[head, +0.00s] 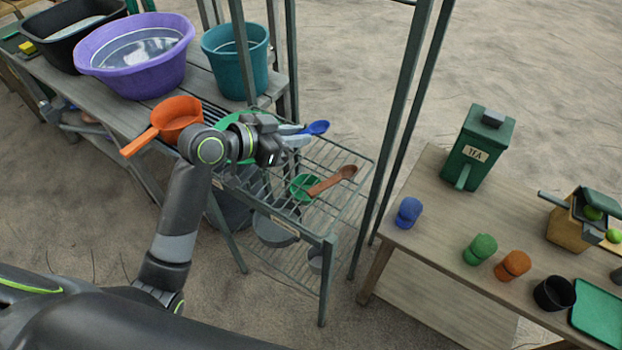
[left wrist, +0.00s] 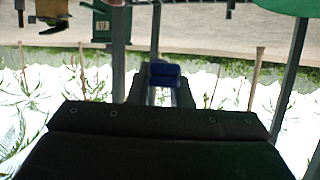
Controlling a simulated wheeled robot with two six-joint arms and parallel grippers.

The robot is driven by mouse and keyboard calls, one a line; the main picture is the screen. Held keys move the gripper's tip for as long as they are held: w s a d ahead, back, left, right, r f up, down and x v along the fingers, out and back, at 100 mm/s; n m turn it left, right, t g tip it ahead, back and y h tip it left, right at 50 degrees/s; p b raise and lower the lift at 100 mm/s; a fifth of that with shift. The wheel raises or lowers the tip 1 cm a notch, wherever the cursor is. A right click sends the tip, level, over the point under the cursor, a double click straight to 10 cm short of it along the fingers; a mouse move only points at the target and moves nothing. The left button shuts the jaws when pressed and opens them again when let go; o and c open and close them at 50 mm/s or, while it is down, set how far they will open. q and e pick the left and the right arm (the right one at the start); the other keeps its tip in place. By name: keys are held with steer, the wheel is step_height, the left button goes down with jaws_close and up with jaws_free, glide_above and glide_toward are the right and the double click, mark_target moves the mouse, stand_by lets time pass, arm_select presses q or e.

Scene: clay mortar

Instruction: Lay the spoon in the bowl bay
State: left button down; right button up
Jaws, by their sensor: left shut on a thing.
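My left gripper (head: 297,136) is shut on a blue spoon (head: 318,127) and holds it above the wire rack (head: 350,205). The spoon's blue end sticks out past the fingertips; its other end is hidden by the gripper. Blue also shows between the fingers in the left wrist view (left wrist: 165,75). Below the gripper, a small green bowl (head: 302,187) sits in the rack, and a brown wooden spoon (head: 334,180) lies beside or across it. I cannot tell which rack compartment is the bowl bay. My right gripper is not in view.
An orange dipper (head: 175,117) lies left of the gripper. A purple tub (head: 135,65) and teal bucket (head: 235,75) stand behind on the bench. Rack uprights (head: 400,110) rise just right of the spoon.

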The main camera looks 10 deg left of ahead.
arm_select(q)
glide_above(297, 172)
step_height(297, 172, down, 5)
steer(key=shift+f, duration=2.1)
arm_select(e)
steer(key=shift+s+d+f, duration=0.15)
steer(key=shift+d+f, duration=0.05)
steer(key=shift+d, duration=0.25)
arm_select(q)
steer(key=shift+f+b, duration=0.15)
steer(key=shift+b, duration=0.25)
steer(key=c, duration=1.3)
jaws_free()
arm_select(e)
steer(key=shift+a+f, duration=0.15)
